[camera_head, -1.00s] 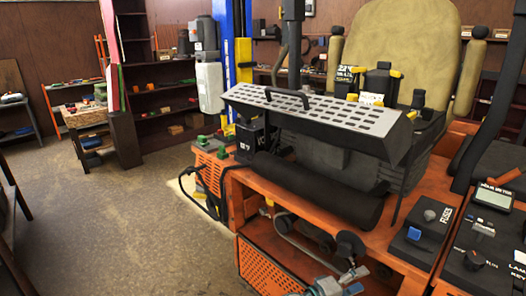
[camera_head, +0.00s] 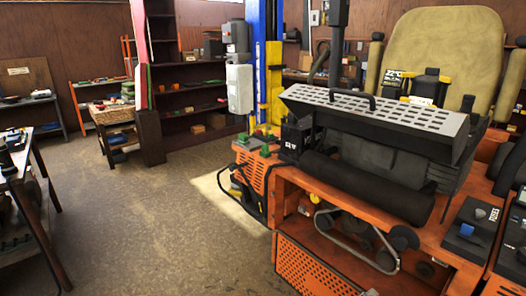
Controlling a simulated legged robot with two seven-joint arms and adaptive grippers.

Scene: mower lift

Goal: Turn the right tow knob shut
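The orange mower (camera_head: 450,240) stands at the right, with its tan seat (camera_head: 440,60) and a black perforated cover (camera_head: 385,108) on top. Below the black roller (camera_head: 365,188), round dark parts (camera_head: 404,238) and a curved metal bar (camera_head: 322,228) show in the open orange frame. I cannot make out which part, if any, is the right tow knob. Neither of my grippers is in view.
A blue and yellow lift post (camera_head: 272,80) stands behind the mower. A workbench (camera_head: 30,195) is at the left edge, and shelves (camera_head: 195,85) line the back wall. The brown floor (camera_head: 165,225) between the bench and mower is clear.

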